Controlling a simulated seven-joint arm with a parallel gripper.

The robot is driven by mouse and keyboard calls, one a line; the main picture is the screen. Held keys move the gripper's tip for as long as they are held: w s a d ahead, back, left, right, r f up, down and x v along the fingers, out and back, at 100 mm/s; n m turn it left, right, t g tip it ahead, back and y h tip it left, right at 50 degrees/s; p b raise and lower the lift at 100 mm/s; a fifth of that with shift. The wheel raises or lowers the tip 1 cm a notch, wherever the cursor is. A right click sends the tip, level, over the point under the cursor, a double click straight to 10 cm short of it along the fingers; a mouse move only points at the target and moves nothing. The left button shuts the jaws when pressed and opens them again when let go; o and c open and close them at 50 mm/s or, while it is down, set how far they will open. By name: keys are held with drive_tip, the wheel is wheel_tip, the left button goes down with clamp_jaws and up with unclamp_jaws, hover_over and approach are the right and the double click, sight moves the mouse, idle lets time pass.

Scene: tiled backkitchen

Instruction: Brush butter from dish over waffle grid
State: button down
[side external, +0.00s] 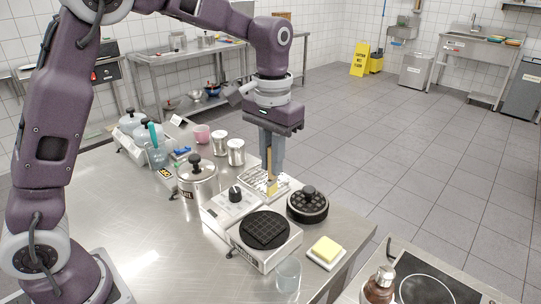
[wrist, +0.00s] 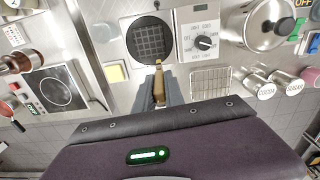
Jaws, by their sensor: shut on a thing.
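My gripper (side external: 271,152) points down and is shut on a brush (side external: 272,186) with a wooden handle; its pale bristle end hangs lowest. In the side view it is in front of the wire rack and behind the waffle iron. A yellow butter block (side external: 326,247) sits on a small white dish (side external: 327,260), apart from the brush.
A black round lid (side external: 308,205) stands right of the brush. A control box with a dial (side external: 234,203), a steel pot (side external: 197,181) and a wire rack (side external: 251,181) crowd the left. A clear glass (side external: 288,275) stands at the front.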

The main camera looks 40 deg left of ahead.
sight(269, 181)
drive_tip(key=shift+f, duration=2.35)
drive_tip(key=shift+s+f, duration=0.5)
drive_tip(key=shift+f, duration=0.3)
drive_tip(key=shift+s, duration=3.8)
drive_tip(key=shift+w+d, duration=0.15)
drive_tip(key=shift+d, duration=0.5)
drive_tip(key=shift+w, duration=4.25)
drive_tip(key=shift+s+d, duration=0.1)
drive_tip(key=shift+d, duration=0.3)
drive_tip(key=shift+s+d, duration=0.2)
drive_tip(key=shift+s, duration=4.1)
drive_tip(key=shift+d, duration=0.5)
drive_tip(key=shift+w, duration=4.15)
drive_tip(key=shift+w+d+r, duration=0.1)
drive_tip(key=shift+w+r, duration=0.05)
drive_tip(key=shift+w, duration=0.05)
wheel_tip(269, 181, up, 8)
